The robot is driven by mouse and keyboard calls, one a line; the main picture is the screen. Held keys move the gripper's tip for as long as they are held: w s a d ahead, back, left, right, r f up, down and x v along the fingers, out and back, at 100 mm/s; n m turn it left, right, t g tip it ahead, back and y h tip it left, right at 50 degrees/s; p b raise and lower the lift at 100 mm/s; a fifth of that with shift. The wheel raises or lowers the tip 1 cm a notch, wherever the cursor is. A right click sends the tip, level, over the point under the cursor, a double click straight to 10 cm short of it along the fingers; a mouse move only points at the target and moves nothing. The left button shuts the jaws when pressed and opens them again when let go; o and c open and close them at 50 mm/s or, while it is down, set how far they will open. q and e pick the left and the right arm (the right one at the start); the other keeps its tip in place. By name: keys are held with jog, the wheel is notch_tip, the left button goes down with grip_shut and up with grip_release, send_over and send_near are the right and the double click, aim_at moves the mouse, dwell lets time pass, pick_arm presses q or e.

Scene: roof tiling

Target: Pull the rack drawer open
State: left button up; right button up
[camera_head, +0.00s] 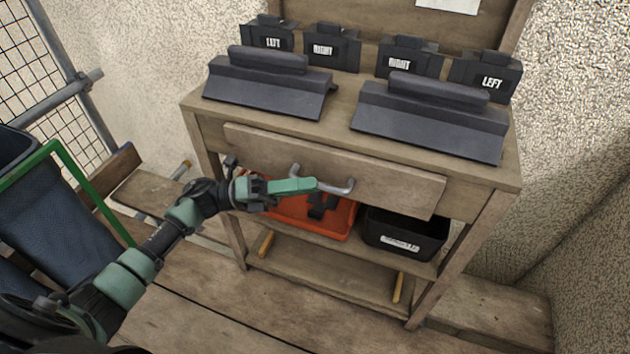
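The wooden rack (505,182) stands ahead of me with its drawer (395,187) under the top board. The drawer front sits close to the frame, and no drawer inside shows. A grey metal bar handle (340,188) is fixed to the middle of the drawer front. My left gripper (308,185) reaches in from the left, and its green fingers overlap the middle of the handle. They hide part of the bar; I cannot tell whether they grip it. My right gripper is not in view.
Two dark ridge pieces (265,85) (430,118) lie on the rack top before several black blocks labelled LEFT or RIGHT (323,47). Below the drawer are an orange tray (285,212) and a black bin (405,235). A green-framed blue container (50,215) stands at left.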

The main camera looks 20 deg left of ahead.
pick_arm(q)
jog(key=shift+x, duration=1.15)
jog(key=shift+c, duration=0.3)
grip_shut()
dwell(0.3)
